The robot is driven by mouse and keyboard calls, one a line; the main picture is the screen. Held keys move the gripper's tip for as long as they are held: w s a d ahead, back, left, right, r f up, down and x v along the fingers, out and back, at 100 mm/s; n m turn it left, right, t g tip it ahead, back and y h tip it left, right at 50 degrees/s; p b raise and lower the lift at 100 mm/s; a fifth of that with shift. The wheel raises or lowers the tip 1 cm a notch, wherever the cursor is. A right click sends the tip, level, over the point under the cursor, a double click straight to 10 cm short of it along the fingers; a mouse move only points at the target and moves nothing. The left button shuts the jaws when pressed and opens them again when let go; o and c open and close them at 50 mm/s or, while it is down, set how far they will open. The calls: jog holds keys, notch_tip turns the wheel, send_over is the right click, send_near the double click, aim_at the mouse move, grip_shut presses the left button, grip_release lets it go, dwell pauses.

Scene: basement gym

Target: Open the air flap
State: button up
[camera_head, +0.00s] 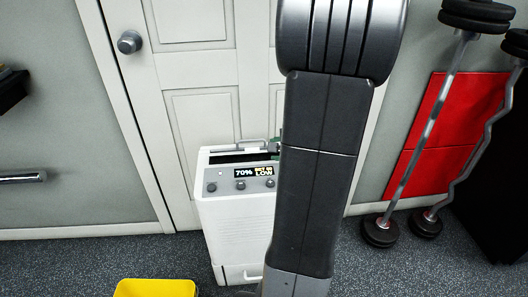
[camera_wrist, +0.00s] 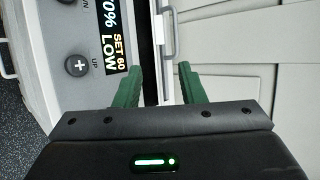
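A white dehumidifier (camera_head: 235,225) stands on the floor against the door. Its panel reads 70%, SET 60, LOW. On its top are a dark slot (camera_head: 238,157) and a thin grey flap (camera_head: 236,147) along the slot's back edge. In the wrist view the panel (camera_wrist: 105,35) is at the upper left, with the slot (camera_wrist: 145,35) and the grey flap (camera_wrist: 168,28) beside it. My gripper (camera_wrist: 159,72) is open, its two green fingers apart on either side of the slot and flap line. Contact cannot be told. In the head view my arm hides most of the gripper and the machine's right side.
A white panelled door (camera_head: 205,110) with a round knob (camera_head: 130,42) is behind the machine. Barbells (camera_head: 425,130) lean on the wall at right, by a red panel (camera_head: 465,110). A yellow container (camera_head: 155,288) is at the lower front. Carpet between is clear.

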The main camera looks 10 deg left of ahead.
aim_at(257, 149)
jog(key=b+x, duration=0.2)
jog(key=x, duration=0.8)
jog(key=shift+w+a+f, duration=0.15)
jog(key=shift+w+f, duration=0.05)
grip_shut()
jog(key=shift+r+p, duration=0.15)
jog(key=shift+p, duration=0.15)
